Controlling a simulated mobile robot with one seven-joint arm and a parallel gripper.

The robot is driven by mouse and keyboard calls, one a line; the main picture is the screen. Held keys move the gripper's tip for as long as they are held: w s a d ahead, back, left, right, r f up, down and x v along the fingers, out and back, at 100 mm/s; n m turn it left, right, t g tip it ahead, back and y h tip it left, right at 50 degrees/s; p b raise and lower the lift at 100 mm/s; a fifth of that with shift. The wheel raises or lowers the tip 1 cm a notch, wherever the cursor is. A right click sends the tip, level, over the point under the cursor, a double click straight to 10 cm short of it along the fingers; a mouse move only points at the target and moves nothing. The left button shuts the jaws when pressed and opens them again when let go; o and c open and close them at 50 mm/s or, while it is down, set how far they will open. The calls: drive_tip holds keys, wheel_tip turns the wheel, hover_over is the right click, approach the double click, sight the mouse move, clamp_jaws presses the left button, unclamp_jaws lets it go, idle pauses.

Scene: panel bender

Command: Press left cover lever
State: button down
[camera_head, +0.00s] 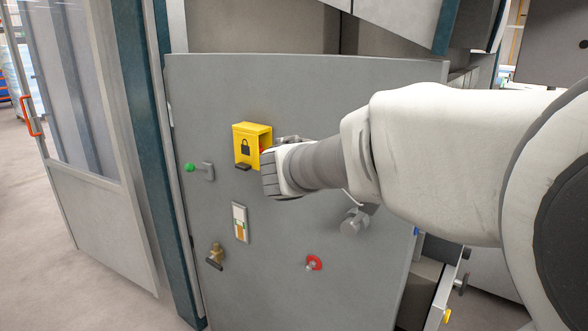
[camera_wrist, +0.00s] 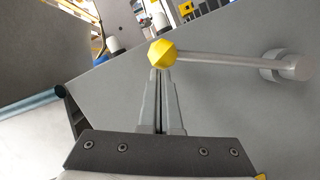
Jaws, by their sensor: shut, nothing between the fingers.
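A lever with a yellow faceted knob (camera_wrist: 163,53) at its end lies across the wrist view. Its grey rod runs right to a round pivot (camera_wrist: 287,66). My gripper (camera_wrist: 160,72) is shut and empty, its fingertips at the knob's lower edge in the picture; I cannot tell whether they touch. In the head view a grey pivot with a rod (camera_head: 354,222) shows below my forearm; the rod's upper end and my fingers are hidden behind my arm.
The grey panel (camera_head: 270,290) also carries a yellow padlock box (camera_head: 250,132), a green knob (camera_head: 190,168), a brass fitting with a dark handle (camera_head: 215,256) and a red-ringed knob (camera_head: 313,263). A glazed door with an orange handle (camera_head: 31,116) stands left.

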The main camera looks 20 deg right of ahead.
drive_tip(key=shift+s+d+f+m+y+b, duration=0.15)
drive_tip(key=shift+s+d+f+m+b, duration=0.35)
drive_tip(key=shift+b, duration=0.45)
drive_tip(key=shift+s+d+f+m+y+b, duration=0.15)
drive_tip(key=shift+s+d+f+b, duration=0.15)
drive_tip(key=shift+s+b, duration=0.5)
drive_tip(key=shift+s+d+f+m+y+b, duration=0.1)
drive_tip(key=shift+s+d+f+m+b, duration=0.3)
drive_tip(key=shift+b, duration=0.75)
drive_tip(key=shift+s+d, duration=0.1)
drive_tip(key=shift+d, duration=0.05)
drive_tip(key=shift+r, duration=0.1)
